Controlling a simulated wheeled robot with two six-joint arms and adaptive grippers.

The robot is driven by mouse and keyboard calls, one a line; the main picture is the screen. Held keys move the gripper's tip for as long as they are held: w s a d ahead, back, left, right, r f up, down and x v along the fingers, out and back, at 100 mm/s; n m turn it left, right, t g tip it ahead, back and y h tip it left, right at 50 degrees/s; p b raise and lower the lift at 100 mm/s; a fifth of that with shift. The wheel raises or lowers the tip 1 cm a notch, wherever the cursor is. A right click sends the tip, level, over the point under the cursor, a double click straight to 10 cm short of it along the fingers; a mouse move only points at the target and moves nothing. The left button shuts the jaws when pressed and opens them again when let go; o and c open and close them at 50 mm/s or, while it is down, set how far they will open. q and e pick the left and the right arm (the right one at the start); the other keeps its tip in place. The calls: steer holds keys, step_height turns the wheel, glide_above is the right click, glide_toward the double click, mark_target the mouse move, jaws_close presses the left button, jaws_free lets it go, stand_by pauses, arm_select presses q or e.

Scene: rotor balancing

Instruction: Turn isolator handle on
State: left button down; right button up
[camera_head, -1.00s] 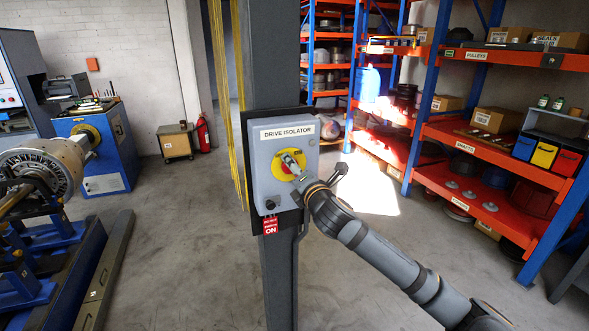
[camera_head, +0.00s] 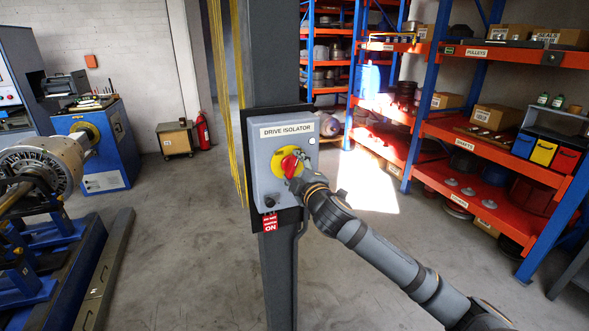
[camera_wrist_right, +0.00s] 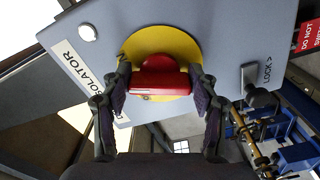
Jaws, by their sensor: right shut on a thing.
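The grey drive isolator box (camera_head: 262,160) is fixed to a dark column. Its red handle (camera_head: 290,163) sits on a round yellow plate (camera_head: 279,169). In the head view the handle is tilted, its upper end leaning right. My right gripper (camera_head: 299,163) reaches it from the lower right and partly covers it. In the right wrist view the red handle (camera_wrist_right: 160,78) lies between the two fingers of my right gripper (camera_wrist_right: 160,72), in front of the yellow plate (camera_wrist_right: 183,45). The gripper is shut on the handle. My left gripper is not in view.
A dark knob (camera_head: 269,202) and a red tag (camera_head: 270,222) are at the box's lower edge. Orange and blue shelving (camera_head: 470,140) stands at the right. A rotor machine (camera_head: 40,180) stands at the left. The floor around the column is clear.

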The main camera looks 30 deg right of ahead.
steer(key=shift+f+m, duration=0.2)
steer(key=shift+m, duration=2)
steer(key=o, duration=1.2)
steer(key=shift+c, duration=0.2)
steer(key=shift+r, duration=0.1)
